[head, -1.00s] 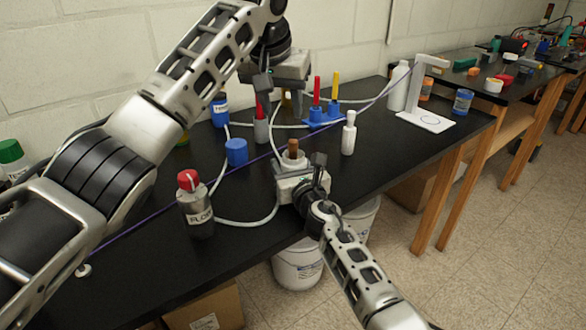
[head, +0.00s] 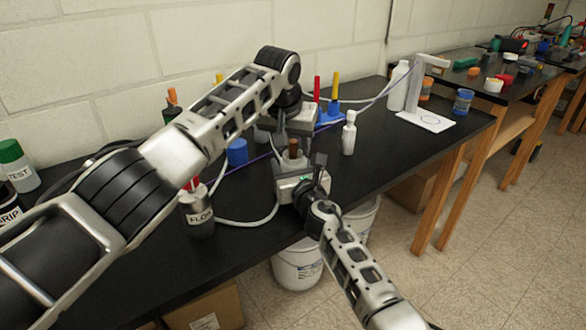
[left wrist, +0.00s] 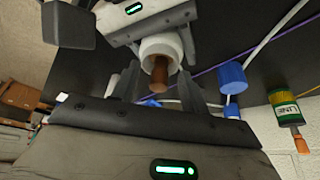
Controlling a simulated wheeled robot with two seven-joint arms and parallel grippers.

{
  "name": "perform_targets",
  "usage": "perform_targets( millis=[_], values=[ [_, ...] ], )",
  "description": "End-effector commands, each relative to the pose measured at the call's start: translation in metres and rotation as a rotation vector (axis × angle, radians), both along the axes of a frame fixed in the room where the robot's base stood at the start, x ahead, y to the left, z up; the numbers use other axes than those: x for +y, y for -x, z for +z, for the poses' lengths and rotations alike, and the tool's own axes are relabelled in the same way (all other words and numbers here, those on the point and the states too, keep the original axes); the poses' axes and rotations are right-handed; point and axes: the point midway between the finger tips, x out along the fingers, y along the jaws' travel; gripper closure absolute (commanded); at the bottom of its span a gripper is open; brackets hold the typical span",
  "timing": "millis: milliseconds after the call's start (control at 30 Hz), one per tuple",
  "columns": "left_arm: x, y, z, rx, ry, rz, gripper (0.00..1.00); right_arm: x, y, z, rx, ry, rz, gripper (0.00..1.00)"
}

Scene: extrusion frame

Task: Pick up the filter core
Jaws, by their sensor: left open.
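The filter core looks like a brown cylinder (head: 293,149) standing up out of a white cup-like housing. In the left wrist view the core (left wrist: 160,74) sticks out of the open mouth of the white housing (left wrist: 158,47). My left gripper (head: 292,152) is open above the housing. Its fingers (left wrist: 158,88) are on either side of the core's exposed end, and I cannot tell whether they touch it. My right gripper (head: 303,180) is shut on the housing from the front. In the head view most of the housing is hidden by the grippers.
A grey bottle with a red cap (head: 198,212) and a blue cup (head: 237,152) stand left of the grippers. A white bottle (head: 348,135) stands to the right. A white stand (head: 425,118) is farther right. A pale tube (head: 248,222) loops across the black bench.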

Motion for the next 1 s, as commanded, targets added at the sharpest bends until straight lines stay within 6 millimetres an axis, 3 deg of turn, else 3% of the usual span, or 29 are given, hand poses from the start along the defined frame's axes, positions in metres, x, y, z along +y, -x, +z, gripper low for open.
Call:
perform_targets(
  millis=[100, 267, 667, 1000],
  values=[
    [0.0, 0.0, 0.001, -0.001, 0.0, 0.0, 0.58, 0.0, 0.0, 0.001, -0.001, 0.0, 0.0, 0.74],
    [0.0, 0.0, 0.001, -0.001, 0.0, 0.0, 1.0, 0.0, 0.0, 0.001, -0.002, -0.001, 0.0, 0.74],
    [0.0, 0.0, 0.008, -0.003, 0.001, 0.0, 1.0, 0.0, 0.0, 0.001, -0.002, -0.001, 0.0, 0.74],
    [-0.001, 0.0, 0.067, -0.003, 0.001, 0.0, 1.0, 0.0, 0.0, 0.001, -0.001, 0.0, 0.0, 0.74]
  ],
)
